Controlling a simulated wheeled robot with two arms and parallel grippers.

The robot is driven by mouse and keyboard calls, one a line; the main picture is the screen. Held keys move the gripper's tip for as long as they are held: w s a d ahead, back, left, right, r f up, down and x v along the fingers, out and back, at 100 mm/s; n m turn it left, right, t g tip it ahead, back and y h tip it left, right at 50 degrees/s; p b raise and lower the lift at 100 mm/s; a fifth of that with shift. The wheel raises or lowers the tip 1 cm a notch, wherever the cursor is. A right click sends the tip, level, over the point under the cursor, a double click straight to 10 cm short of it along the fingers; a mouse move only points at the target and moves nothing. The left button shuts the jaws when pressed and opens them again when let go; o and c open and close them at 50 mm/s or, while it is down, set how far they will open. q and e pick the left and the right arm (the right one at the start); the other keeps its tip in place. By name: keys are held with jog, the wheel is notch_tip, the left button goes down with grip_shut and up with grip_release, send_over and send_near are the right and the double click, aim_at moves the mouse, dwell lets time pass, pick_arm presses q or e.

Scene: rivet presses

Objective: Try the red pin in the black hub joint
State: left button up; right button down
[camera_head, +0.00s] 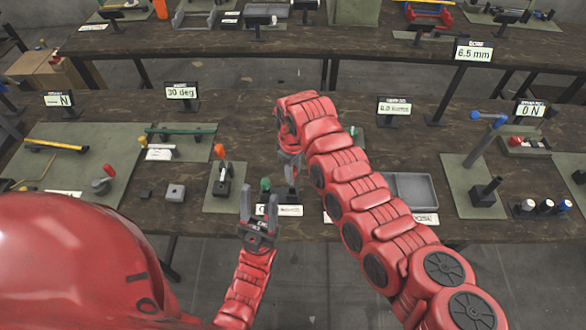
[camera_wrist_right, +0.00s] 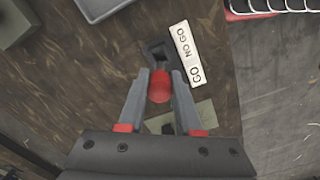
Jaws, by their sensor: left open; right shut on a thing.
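My right gripper (camera_wrist_right: 160,84) is shut on the red pin (camera_wrist_right: 159,89), whose rounded red head shows between the fingers. The pin's grey shank points toward a small black block (camera_wrist_right: 157,50) beside a GO / NO GO plate; I cannot tell whether it sits in it. In the head view my right gripper (camera_head: 290,172) is over the bench's front middle, and the pin is hidden there. My left gripper (camera_head: 260,205) is open and empty at the front edge, near a green-topped piece (camera_head: 265,184). A black block with an orange-tipped lever (camera_head: 222,187), possibly the hub joint, stands to its left.
A grey tray (camera_head: 415,190) lies right of my right arm. A black block with a post (camera_head: 485,191) stands on a mat farther right. Small grey blocks (camera_head: 175,191) and a mat with a yellow bar (camera_head: 57,145) lie left. Sign stands (camera_head: 181,93) line the back.

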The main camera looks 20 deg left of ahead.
aim_at(293, 184)
jog(key=shift+f+b, duration=0.5)
jog(key=shift+f, duration=0.75)
jog(key=shift+b, duration=0.55)
dwell(0.6)
jog(key=shift+f+b, duration=1.35)
jog(key=shift+f, duration=0.55)
jog(key=c, duration=0.5)
grip_release()
jog(key=shift+r, duration=0.35)
notch_tip(293, 184, up, 15)
jog(key=b, duration=0.4)
jog(key=shift+r, duration=0.9)
